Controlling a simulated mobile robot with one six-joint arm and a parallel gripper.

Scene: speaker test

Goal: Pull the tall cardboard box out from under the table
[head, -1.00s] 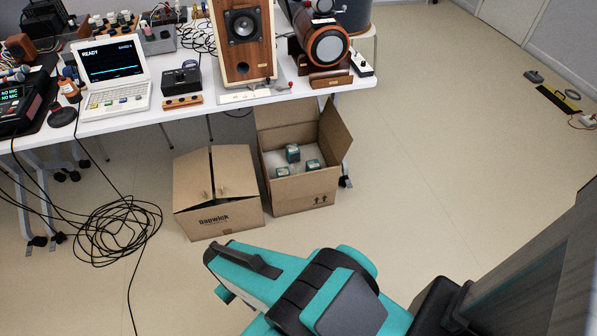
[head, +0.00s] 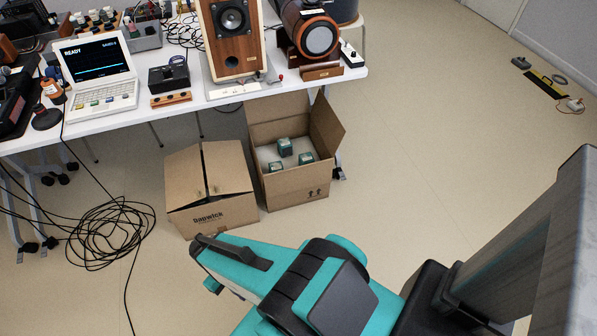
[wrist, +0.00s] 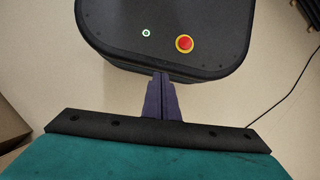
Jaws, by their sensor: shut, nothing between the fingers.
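Two cardboard boxes stand on the floor at the table's front edge in the head view. The right one (head: 297,189) looks taller, has its flaps open and holds several small green boxes (head: 285,147). The left one (head: 212,215) is lower, with its top flaps nearly closed and a printed name on its front. My teal arm is in front of them, its gripper hidden in that view. In the wrist view my gripper (wrist: 163,97) is shut and empty, pointing at my own black base with a red button. A brown cardboard surface (wrist: 10,135) shows at the left edge; which box is unclear.
The white table (head: 130,122) above carries a laptop (head: 97,75), a wooden speaker (head: 236,45) and other gear. Tangled black cables (head: 100,232) lie on the floor at left.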

